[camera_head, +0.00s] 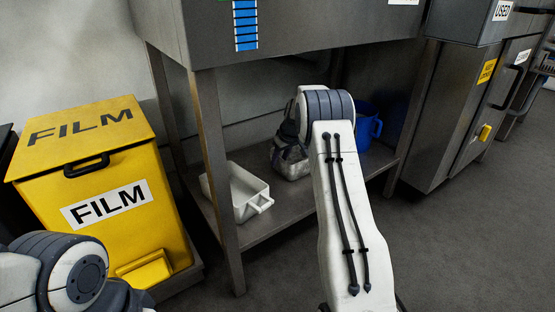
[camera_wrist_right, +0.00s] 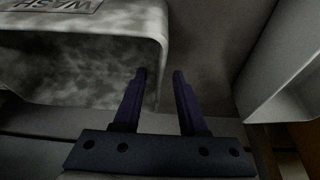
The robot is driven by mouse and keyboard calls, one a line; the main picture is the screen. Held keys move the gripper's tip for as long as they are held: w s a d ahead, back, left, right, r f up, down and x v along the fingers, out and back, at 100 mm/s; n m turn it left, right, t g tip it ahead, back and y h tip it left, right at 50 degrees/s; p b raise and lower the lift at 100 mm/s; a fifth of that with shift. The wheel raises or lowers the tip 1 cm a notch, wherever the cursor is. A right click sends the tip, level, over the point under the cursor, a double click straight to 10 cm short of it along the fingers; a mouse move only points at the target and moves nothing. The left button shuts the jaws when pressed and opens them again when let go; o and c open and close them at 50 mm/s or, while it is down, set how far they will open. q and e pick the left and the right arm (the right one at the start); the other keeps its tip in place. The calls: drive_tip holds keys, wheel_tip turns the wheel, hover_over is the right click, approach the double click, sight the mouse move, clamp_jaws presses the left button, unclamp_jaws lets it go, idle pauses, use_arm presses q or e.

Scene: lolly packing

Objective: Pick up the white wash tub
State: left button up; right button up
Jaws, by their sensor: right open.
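The wash tub (camera_wrist_right: 75,65) is a pale, mottled tub with an upside-down WASH label in the right wrist view. In the head view a pale part of it (camera_head: 293,171) shows on the low shelf, mostly hidden by my right arm. My right gripper (camera_wrist_right: 161,72) is open, its two dark fingers pointing at the tub. The tub's side edge appears between the fingertips; I cannot tell whether they touch it. In the head view the right gripper (camera_head: 284,148) is partly hidden behind its own arm. My left gripper is out of view.
A white open tray (camera_head: 252,205) with a handle stands left on the shelf (camera_head: 275,225); a pale wall beside the fingers in the wrist view looks like it. A table leg (camera_head: 218,175) and yellow FILM bin (camera_head: 90,170) stand left.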

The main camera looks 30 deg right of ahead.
drive_tip(key=b+x, duration=0.1)
drive_tip(key=x, duration=0.1)
drive_tip(key=shift+f, duration=0.3)
drive_tip(key=shift+w+f, duration=0.1)
drive_tip(key=shift+w, duration=0.1)
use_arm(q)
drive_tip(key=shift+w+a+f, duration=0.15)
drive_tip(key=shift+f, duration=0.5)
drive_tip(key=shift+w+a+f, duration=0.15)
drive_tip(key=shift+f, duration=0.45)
use_arm(e)
clamp_jaws()
